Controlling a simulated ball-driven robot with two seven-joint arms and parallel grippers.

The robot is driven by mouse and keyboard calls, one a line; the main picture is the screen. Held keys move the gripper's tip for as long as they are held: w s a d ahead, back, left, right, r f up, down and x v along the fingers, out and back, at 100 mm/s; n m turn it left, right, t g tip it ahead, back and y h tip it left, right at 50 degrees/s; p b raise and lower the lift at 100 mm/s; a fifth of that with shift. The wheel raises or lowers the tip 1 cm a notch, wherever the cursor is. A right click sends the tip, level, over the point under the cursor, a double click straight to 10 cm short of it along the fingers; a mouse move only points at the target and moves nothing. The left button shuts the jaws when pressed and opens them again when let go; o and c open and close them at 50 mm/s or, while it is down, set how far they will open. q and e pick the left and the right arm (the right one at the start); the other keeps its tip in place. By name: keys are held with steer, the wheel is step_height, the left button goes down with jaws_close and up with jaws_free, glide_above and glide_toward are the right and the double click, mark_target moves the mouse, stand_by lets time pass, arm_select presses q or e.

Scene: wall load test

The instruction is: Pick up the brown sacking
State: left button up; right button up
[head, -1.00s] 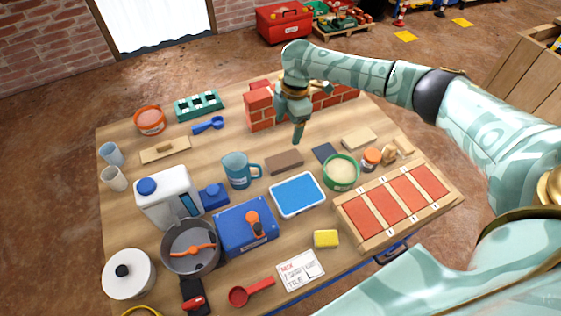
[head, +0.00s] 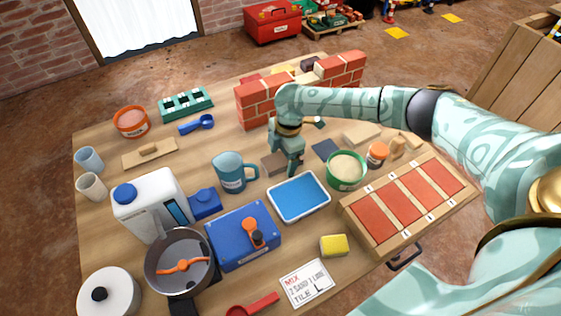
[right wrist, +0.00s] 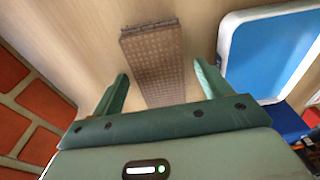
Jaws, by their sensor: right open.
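The brown sacking (head: 271,164) is a flat brown folded piece lying on the table, between the teal mug and the blue tray. My right gripper (head: 291,170) hangs over it, pointing down, and hides part of it in the head view. In the right wrist view the sacking (right wrist: 152,58) shows a woven texture and runs lengthwise between the two green fingers of the right gripper (right wrist: 161,85). The fingers are apart, with a gap on each side of the sacking, and nothing is held. My left gripper is not seen.
A teal mug (head: 229,172) stands left of the sacking, and a blue tray (head: 298,197) lies just in front. A brick wall (head: 252,104) rises behind. A green tub (head: 346,169) and a dark flat piece (head: 326,150) are to the right.

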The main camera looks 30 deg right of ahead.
mark_target(281, 159)
steer(key=shift+r, duration=0.1)
steer(key=c, duration=1.1)
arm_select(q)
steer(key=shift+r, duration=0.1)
arm_select(e)
steer(key=shift+r, duration=0.1)
